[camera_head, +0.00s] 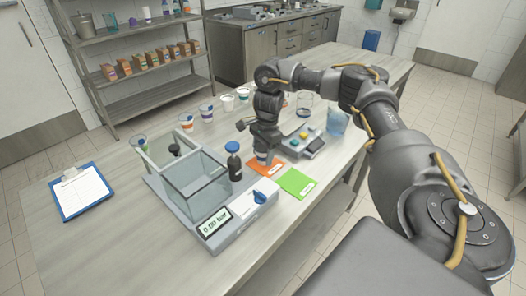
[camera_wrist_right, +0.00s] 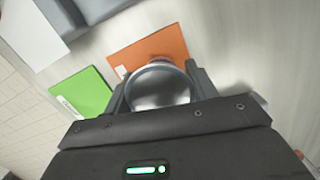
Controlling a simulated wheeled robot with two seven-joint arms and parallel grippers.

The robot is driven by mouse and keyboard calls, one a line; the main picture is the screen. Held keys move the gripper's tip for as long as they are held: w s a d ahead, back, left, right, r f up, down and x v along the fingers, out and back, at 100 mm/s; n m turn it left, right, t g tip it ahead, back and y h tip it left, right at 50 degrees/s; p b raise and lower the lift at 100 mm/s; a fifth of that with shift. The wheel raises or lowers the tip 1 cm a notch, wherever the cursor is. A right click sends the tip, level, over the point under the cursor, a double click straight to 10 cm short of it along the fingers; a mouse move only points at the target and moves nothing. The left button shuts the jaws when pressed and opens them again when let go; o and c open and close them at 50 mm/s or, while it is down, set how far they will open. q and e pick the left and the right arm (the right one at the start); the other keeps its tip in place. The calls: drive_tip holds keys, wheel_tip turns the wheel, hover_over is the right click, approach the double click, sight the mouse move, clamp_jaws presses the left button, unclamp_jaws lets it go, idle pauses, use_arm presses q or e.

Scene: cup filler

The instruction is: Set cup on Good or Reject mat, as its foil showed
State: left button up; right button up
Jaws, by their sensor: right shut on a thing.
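My right gripper (camera_head: 264,150) is shut on a cup (camera_head: 262,159), with the arm reaching down over the table. In the right wrist view the cup (camera_wrist_right: 160,88) sits between the fingers, its round grey top smooth and shiny. The cup is at the orange mat (camera_head: 265,172), over its near part in the wrist view (camera_wrist_right: 152,48); I cannot tell whether it touches the mat. The green mat (camera_head: 297,184) lies beside it, bare, and also shows in the wrist view (camera_wrist_right: 82,93). The mats' labels are too small to read. My left gripper is out of view.
A tester with a clear chamber (camera_head: 195,183) and a display reading 0.00 bar stands left of the mats. A blue-capped bottle (camera_head: 234,165) is near it. A device with coloured buttons (camera_head: 304,140) stands behind the mats. Several cups (camera_head: 206,114) stand farther back. A clipboard (camera_head: 81,194) lies left.

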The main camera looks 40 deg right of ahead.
drive_tip(key=o, duration=1)
drive_tip(key=shift+f, duration=0.15)
drive_tip(key=shift+r, duration=0.2)
drive_tip(key=r+p, duration=0.1)
drive_tip(key=r, duration=0.3)
drive_tip(key=d+r+p, duration=0.1)
drive_tip(key=r, duration=0.7)
drive_tip(key=shift+s+d+p, duration=0.1)
drive_tip(key=shift+d+p, duration=0.15)
drive_tip(key=shift+p, duration=0.15)
